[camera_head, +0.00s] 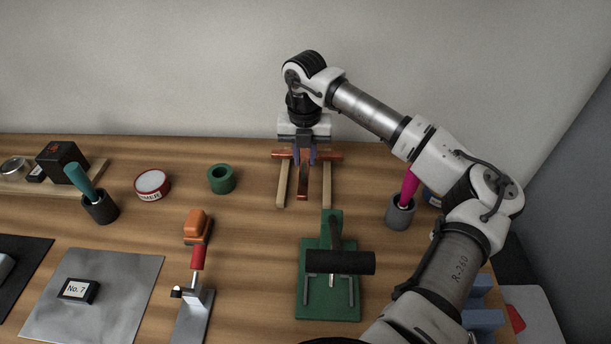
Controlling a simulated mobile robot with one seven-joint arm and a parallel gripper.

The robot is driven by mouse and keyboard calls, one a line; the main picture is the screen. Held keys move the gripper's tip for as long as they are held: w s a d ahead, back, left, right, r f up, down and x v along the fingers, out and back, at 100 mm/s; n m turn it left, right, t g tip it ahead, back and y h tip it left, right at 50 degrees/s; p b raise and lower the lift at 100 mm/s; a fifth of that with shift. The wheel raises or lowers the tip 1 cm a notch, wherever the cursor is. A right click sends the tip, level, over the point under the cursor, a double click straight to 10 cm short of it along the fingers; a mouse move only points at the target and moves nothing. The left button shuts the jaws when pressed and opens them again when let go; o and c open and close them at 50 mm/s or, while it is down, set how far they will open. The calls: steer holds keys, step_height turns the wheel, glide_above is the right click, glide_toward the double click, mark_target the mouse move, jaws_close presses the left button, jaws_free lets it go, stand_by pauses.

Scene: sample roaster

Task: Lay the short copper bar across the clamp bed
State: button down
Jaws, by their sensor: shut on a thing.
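My gripper (305,156) is at the back middle of the table, pointing down. Its fingers are shut on a copper bar (300,186) that points toward the front between two wooden rails; I take it as the short one. Another copper bar (334,156) lies crosswise at the far ends of the rails, its middle hidden by my gripper. A green base (312,302) with two thin metal rails and a black-gripped lever stands in front; it looks like the clamp bed. No bar shows on it, though the lever hides part of it.
Wooden rails (283,188) flank the held bar. A red-handled clamp (197,262) stands left of the green base. A grey cup (399,214) with a pink-handled tool stands at right, near my arm. Bare table lies between rails and green base.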

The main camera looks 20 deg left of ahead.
mark_target(305, 160)
steer(key=shift+f+p, duration=0.3)
steer(key=shift+f, duration=3.45)
steer(key=shift+f, duration=0.2)
steer(key=c, duration=1.3)
jaws_free()
steer(key=shift+o, duration=0.2)
steer(key=shift+r, duration=0.15)
step_height(305, 160, up, 12)
steer(key=shift+r+b, duration=0.1)
steer(key=shift+b, duration=0.65)
